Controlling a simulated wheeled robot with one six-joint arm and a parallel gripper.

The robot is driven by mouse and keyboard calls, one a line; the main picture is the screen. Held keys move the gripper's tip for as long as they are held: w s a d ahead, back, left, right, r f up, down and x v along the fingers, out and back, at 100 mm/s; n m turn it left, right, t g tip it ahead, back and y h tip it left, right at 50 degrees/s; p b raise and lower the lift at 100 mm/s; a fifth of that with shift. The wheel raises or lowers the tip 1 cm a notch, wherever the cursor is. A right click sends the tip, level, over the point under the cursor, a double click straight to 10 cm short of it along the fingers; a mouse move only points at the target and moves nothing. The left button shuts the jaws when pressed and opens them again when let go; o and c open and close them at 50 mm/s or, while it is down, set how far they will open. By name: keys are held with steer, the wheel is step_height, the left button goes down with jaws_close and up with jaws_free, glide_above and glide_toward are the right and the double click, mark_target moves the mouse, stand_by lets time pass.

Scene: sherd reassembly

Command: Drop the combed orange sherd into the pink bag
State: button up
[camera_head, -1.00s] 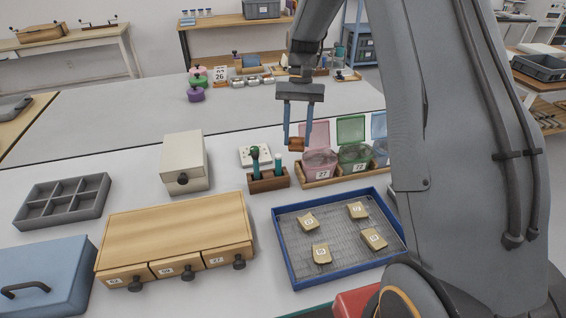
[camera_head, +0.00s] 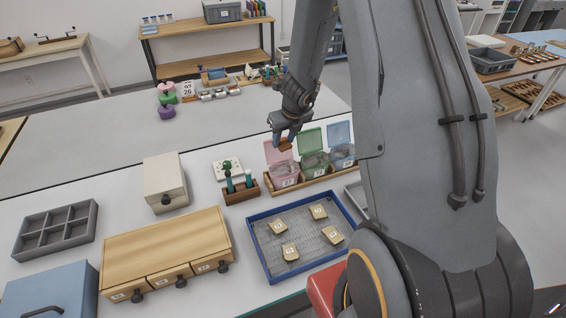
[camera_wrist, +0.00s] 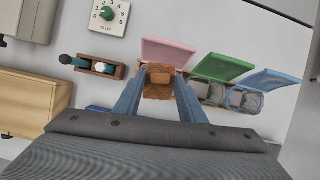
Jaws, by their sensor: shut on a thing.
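My gripper (camera_head: 284,138) is shut on the combed orange sherd (camera_head: 285,145), holding it by a raised part. The sherd also shows between the fingertips in the wrist view (camera_wrist: 159,92), with a ribbed brown-orange face. The pink bag (camera_head: 283,176) stands open at the left end of a wooden rack, its pink flap raised behind. In the head view the sherd is above the bag's opening, near the flap. In the wrist view the pink flap (camera_wrist: 168,52) shows just beyond the sherd, and the sherd and fingers hide the bag's mouth.
A green bag (camera_head: 315,164) and a blue bag (camera_head: 342,154) stand open to the right of the pink bag. A wooden holder with green-handled tools (camera_head: 241,194) is at its left. A blue-rimmed tray (camera_head: 262,263) with several tan sherds lies in front.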

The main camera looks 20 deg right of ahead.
mark_target(291, 148)
steer(key=shift+s+d+r+m+h, duration=0.1)
steer(key=shift+s+d+m+h, duration=0.4)
steer(key=shift+d+m, duration=0.4)
step_height(291, 148, down, 6)
steer(key=b, duration=0.7)
steer(key=o, duration=1.1)
steer(key=shift+r, duration=0.15)
steer(key=p+v, duration=0.6)
steer(key=v, duration=0.1)
steer(key=shift+s+r, duration=0.15)
steer(key=shift+r, duration=0.2)
